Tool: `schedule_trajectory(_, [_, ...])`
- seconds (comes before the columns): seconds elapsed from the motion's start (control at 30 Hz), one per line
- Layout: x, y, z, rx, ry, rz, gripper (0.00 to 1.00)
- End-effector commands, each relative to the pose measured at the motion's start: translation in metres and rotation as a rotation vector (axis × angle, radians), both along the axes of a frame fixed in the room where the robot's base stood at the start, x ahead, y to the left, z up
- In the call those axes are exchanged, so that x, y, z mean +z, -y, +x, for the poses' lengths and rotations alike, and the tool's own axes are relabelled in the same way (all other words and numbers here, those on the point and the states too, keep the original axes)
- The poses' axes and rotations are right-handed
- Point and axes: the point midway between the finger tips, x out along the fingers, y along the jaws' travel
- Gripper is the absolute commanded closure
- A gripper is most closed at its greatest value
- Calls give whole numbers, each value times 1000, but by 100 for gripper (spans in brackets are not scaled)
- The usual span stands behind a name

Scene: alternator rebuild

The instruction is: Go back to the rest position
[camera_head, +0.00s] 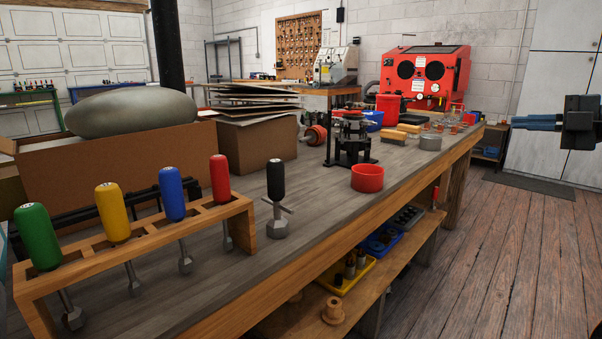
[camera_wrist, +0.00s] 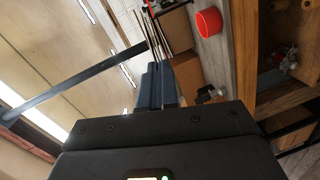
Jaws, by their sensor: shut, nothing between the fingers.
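My gripper (camera_head: 516,122) is at the right edge of the head view. Its blue fingers point left, level, and are together with nothing between them. It is in the air over the floor, to the right of the workbench (camera_head: 330,218), and appears clear of everything. In the wrist view the blue fingers (camera_wrist: 152,72) lie side by side, closed and empty. The rest of my arm is mostly outside the head view.
A wooden rack (camera_head: 140,250) holds green, yellow, blue and red handled tools. A black-handled tool (camera_head: 276,190) stands beside it. A red bowl (camera_head: 367,178) is near the bench edge. The wooden floor (camera_head: 500,250) right of the bench is clear.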

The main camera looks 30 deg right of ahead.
Motion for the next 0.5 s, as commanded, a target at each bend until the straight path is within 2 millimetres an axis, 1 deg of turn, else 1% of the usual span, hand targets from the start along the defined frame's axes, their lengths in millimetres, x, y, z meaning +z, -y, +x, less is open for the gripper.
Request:
schedule_trajectory(0.27, [-41, -13, 18, -58, -37, 116, 100])
schedule_trajectory(0.47, [-90, -33, 36, -126, -81, 247, 100])
schedule_trajectory(0.5, [-102, -39, 40, -141, -91, 279, 100])
